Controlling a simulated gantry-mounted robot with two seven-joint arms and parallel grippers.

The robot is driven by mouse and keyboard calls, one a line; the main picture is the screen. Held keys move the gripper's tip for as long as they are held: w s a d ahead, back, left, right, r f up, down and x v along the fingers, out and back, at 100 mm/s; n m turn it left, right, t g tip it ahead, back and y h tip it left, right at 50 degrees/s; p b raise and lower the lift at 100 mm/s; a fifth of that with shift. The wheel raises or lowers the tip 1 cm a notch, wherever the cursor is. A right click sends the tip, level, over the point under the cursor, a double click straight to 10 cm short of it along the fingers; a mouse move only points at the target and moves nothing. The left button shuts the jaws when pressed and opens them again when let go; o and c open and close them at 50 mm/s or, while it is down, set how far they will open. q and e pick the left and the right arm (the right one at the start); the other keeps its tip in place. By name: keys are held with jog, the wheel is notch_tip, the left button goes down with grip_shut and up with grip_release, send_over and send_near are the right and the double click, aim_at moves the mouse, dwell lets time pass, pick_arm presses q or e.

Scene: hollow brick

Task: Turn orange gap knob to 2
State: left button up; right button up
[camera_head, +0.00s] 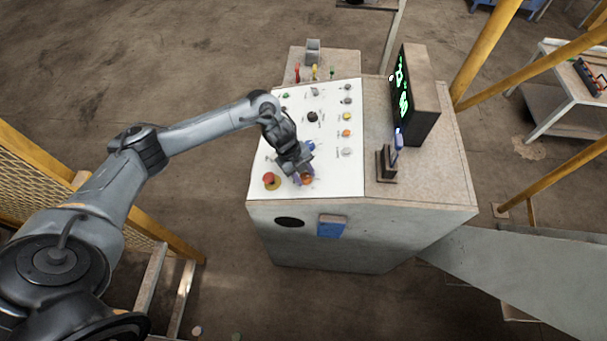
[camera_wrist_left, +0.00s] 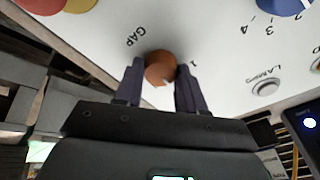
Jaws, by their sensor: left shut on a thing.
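The orange gap knob (camera_wrist_left: 160,68) sits on the white control panel (camera_head: 335,180), with the word GAP printed beside it in the left wrist view. A "1" is printed by its right side there; I cannot make out a 2 near it or the knob's pointer. In the head view the knob (camera_head: 307,178) is at the panel's front edge. My left gripper (camera_wrist_left: 160,78) has its two dark fingers on either side of the knob and is shut on it. It also shows in the head view (camera_head: 303,173). My right gripper is not in view.
A red button (camera_head: 268,178) on a yellow base is left of the knob. A blue knob (camera_head: 309,146) stands just behind it. Several small buttons line the panel. A monitor (camera_head: 415,95) with green marks stands on the console's right.

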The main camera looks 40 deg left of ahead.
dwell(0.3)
pick_arm(q)
jog(key=o, duration=1)
jog(key=b+v, duration=0.1)
jog(key=v, duration=1)
